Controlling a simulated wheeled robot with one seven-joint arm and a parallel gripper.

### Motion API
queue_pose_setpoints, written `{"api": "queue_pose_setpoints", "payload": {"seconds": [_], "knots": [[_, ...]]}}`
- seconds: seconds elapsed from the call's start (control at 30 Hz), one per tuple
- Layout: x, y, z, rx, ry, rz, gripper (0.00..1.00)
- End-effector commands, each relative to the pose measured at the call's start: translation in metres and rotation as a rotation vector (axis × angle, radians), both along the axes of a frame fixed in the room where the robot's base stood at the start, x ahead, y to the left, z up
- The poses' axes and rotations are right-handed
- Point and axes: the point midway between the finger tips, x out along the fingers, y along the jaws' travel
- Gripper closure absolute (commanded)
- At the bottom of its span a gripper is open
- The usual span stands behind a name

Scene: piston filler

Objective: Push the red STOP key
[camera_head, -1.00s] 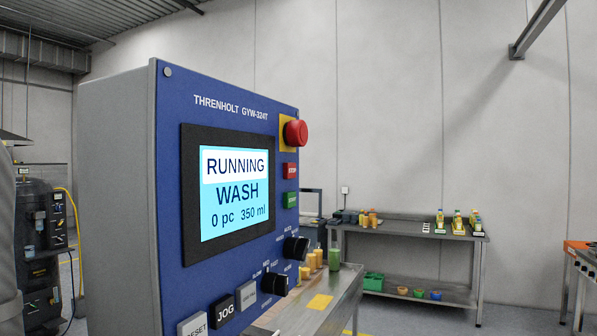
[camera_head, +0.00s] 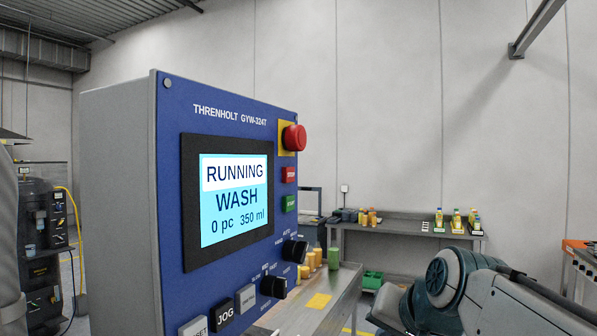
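The blue control panel (camera_head: 225,125) of the piston filler stands at the left and is seen at an angle. The screen (camera_head: 234,200) reads RUNNING, WASH, 0 pc, 350 ml. My arm shows at the lower right, apart from the panel. My gripper itself is not visible in the picture.
Two black selector knobs (camera_head: 294,251) stick out low on the panel, with the JOG key (camera_head: 223,312) and others below. A metal conveyor table (camera_head: 335,300) with yellow and green containers stands beside the panel. A back table (camera_head: 400,229) holds bottles.

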Motion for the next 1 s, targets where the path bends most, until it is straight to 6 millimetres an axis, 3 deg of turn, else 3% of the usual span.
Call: {"api": "queue_pose_setpoints", "payload": {"seconds": [0.03, 0.2, 0.3, 0.4, 0.6, 1.0], "knots": [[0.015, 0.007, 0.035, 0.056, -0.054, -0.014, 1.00], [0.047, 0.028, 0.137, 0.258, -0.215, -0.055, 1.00], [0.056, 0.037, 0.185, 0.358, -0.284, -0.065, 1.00], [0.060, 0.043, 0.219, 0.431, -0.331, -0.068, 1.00], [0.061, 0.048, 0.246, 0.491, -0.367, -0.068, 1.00], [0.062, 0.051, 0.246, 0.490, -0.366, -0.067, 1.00]]}}
